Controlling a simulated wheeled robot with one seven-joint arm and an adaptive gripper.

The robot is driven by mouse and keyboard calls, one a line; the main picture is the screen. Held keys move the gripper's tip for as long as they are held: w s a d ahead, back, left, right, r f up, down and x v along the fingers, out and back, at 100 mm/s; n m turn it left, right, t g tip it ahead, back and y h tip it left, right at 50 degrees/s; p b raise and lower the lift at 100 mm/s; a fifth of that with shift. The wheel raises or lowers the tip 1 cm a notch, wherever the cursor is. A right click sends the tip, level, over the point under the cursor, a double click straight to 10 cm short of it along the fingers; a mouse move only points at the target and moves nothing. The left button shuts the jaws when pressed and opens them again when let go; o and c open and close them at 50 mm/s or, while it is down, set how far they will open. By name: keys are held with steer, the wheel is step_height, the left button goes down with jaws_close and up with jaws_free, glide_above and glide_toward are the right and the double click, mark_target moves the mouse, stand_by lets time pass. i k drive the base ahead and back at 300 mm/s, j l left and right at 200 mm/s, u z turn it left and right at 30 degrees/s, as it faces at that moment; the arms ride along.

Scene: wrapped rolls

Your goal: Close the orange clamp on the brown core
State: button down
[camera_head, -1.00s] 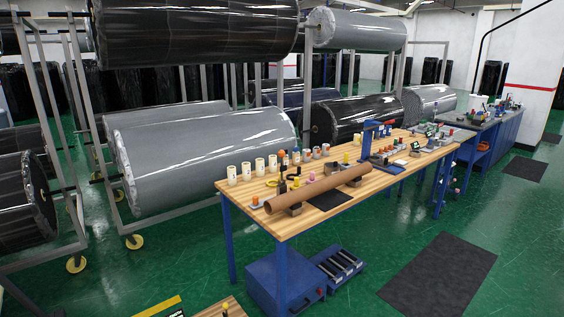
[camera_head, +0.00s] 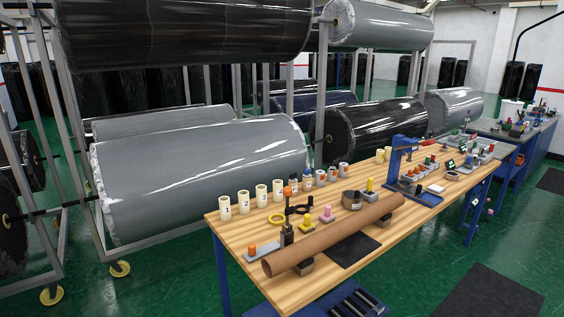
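The brown core (camera_head: 333,235) is a long cardboard tube lying at a slant near the front of the wooden workbench. It rests on small grey supports, one (camera_head: 304,267) under its left part. A small grey base with an orange knob (camera_head: 252,249) sits left of the core's end. I cannot tell which orange part is the clamp, or whether it is open or closed. My gripper is not in view.
The workbench (camera_head: 235,222) carries numbered white cylinders (camera_head: 244,202), yellow and black rings, and a blue press-like stand (camera_head: 404,160). A black mat (camera_head: 353,250) lies in front of the core. Large wrapped rolls (camera_head: 200,170) hang on racks behind.

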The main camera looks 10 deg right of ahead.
mark_target(287, 192)
steer(key=i+l, duration=0.2)
steer(key=i, duration=0.3)
steer(key=i+l+u, duration=0.1)
steer(key=i, duration=0.4)
steer(key=i+l, duration=0.3)
steer(key=i, duration=0.15)
